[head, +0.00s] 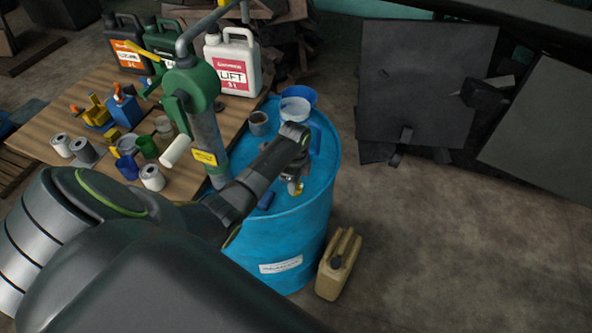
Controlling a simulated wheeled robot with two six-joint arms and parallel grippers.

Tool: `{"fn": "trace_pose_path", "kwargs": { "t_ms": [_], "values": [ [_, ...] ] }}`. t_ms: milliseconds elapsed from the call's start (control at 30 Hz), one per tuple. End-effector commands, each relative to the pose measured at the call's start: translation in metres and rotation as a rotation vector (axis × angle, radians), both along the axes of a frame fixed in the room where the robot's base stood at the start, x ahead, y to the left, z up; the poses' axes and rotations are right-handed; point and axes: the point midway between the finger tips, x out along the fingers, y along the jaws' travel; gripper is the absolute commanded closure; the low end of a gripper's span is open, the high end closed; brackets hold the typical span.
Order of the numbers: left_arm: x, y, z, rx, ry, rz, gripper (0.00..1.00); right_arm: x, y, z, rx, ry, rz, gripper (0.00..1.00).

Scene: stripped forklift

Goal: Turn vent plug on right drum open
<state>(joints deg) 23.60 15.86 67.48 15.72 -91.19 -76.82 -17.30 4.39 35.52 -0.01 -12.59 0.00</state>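One blue drum (285,240) with a white label stands in the middle of the head view. My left arm reaches across from the left over the drum, and my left gripper (295,186) points down at the right part of its top. The fingers are small and dark, with a little yellowish patch at the tips; I cannot tell whether they are open or shut, or touching anything. I cannot make out the vent plug; the gripper and wrist cover that part of the lid. My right gripper is not in view.
A green hand pump (192,85) rises at the drum's left. A wooden table (60,105) with cans and jugs is at left. A tan jerrycan (338,265) stands on the floor; floor at right is clear.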

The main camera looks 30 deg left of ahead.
Motion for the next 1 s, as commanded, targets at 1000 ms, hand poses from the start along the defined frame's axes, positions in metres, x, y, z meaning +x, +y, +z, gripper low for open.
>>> {"fn": "trace_pose_path", "kwargs": {
  "t_ms": [1000],
  "values": [
    [0.001,0.0,0.003,-0.001,0.001,0.125,1.0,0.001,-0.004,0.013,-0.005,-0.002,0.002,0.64]
  ]
}}
